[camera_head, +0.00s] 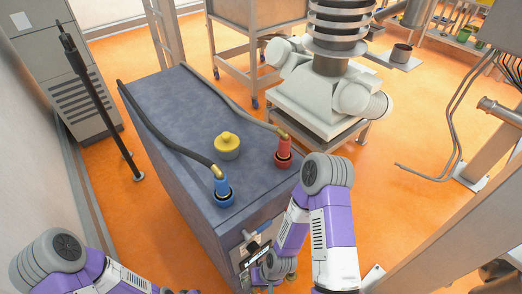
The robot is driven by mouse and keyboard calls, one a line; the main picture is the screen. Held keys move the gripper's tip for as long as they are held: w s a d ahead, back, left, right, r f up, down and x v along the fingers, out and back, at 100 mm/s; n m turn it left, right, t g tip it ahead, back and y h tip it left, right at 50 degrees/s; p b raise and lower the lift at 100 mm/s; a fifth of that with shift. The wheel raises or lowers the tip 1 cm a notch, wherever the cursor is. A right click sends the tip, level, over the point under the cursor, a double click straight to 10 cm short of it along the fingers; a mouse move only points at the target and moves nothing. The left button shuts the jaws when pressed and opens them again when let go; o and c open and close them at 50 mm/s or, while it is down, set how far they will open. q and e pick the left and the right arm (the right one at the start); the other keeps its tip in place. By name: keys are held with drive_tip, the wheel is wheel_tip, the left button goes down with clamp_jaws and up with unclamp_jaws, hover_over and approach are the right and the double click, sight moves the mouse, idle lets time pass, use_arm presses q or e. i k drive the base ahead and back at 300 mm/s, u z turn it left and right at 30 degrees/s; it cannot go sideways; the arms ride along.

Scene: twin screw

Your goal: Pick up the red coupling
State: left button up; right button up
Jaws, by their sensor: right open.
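The red coupling (283,151) stands upright near the right edge of the blue-grey cabinet top. My right arm bends down in front of the cabinet, and my right gripper (262,270) is low at the cabinet's front face, below the top and well apart from the red coupling. It is small and partly hidden here; it is open, and I see nothing held in it. My left arm shows at the bottom left, with its gripper cut off by the frame edge.
A blue coupling (222,189) with its own hose stands near the front of the cabinet top (180,110). A yellow knobbed cap (227,146) sits between the couplings. A white machine (320,100) stands behind at the right. The cabinet top's back part is mostly clear.

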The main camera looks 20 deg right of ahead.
sight(283, 154)
drive_tip(key=u, duration=0.5)
drive_tip(key=k, duration=1.5)
drive_tip(key=z, duration=0.55)
drive_tip(key=i, duration=0.95)
